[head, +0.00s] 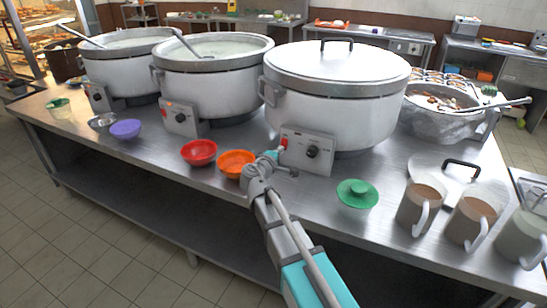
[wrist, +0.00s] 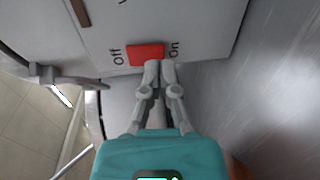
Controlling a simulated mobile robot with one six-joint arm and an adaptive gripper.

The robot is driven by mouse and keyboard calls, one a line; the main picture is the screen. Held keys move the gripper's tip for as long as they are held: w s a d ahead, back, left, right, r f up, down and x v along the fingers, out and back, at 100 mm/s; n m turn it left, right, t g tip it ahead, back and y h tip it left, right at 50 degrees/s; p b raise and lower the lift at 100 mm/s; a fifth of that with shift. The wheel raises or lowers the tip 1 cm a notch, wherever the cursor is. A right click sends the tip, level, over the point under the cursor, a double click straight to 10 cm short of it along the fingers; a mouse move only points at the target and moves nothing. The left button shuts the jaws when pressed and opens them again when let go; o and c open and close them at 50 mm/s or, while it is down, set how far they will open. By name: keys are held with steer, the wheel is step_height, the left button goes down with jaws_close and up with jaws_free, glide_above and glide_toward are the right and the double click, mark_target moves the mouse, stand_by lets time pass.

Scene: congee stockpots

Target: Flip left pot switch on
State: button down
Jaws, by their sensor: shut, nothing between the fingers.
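Three large white stockpots stand in a row: the left pot (head: 118,76), the middle pot (head: 209,91) and the right pot (head: 335,106). The left pot's control box (head: 97,97) is small in the head view, and its switch setting cannot be read. My gripper (head: 279,153) is at the right pot's control panel (head: 309,151), not at the left pot. In the wrist view a red switch (wrist: 146,54) sits between the words Off and On. My gripper's shut, empty fingertips (wrist: 160,64) are at its lower edge, towards On; contact cannot be told.
A red bowl (head: 199,152), an orange bowl (head: 236,163) and a purple bowl (head: 126,128) lie along the front of the steel table (head: 150,150).

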steer(key=shift+w+d+f, duration=0.1)
steer(key=shift+w+d, duration=0.1)
steer(key=shift+w, duration=0.4)
steer(key=shift+w, duration=0.2)
steer(key=shift+s+f, duration=0.1)
steer(key=shift+s, duration=0.05)
steer(key=shift+s, duration=0.45)
steer(key=s+a, duration=0.1)
steer(key=s, duration=0.3)
steer(key=s+a+f+b, duration=0.1)
steer(key=s+a, duration=0.1)
steer(key=s, duration=0.2)
steer(key=s+a+b, duration=0.1)
steer(key=s, duration=0.3)
steer(key=shift+a+f, duration=0.3)
steer(key=shift+s, duration=0.1)
